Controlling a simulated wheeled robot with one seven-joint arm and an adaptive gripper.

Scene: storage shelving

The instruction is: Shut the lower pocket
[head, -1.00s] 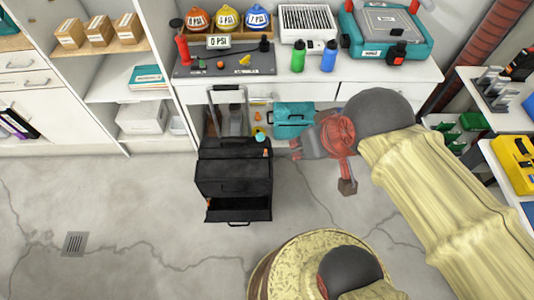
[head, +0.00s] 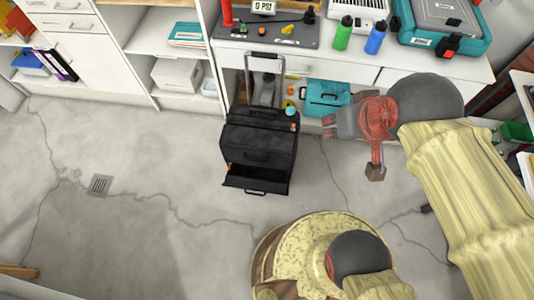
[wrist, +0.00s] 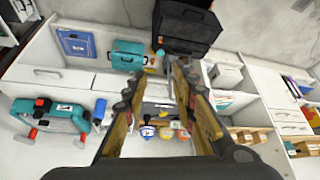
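A black wheeled tool bag (head: 258,140) stands on the floor in front of the white bench, with its grey pull handle raised. Its lower pocket (head: 256,186) is pulled out at the bottom front, with a handle on its front face. My gripper (head: 328,126) is to the right of the bag, apart from it, above the level of the pocket. In the wrist view my gripper (wrist: 158,68) is open, with nothing between its fingers. The bag (wrist: 187,28) shows at the top of that view; the lower pocket cannot be made out clearly there.
A teal toolbox (head: 326,97) sits under the bench behind my gripper. A small teal item (head: 290,112) is at the bag's top right. White shelving (head: 180,75) stands behind and to the left. The floor (head: 150,190) left of and in front of the bag is clear.

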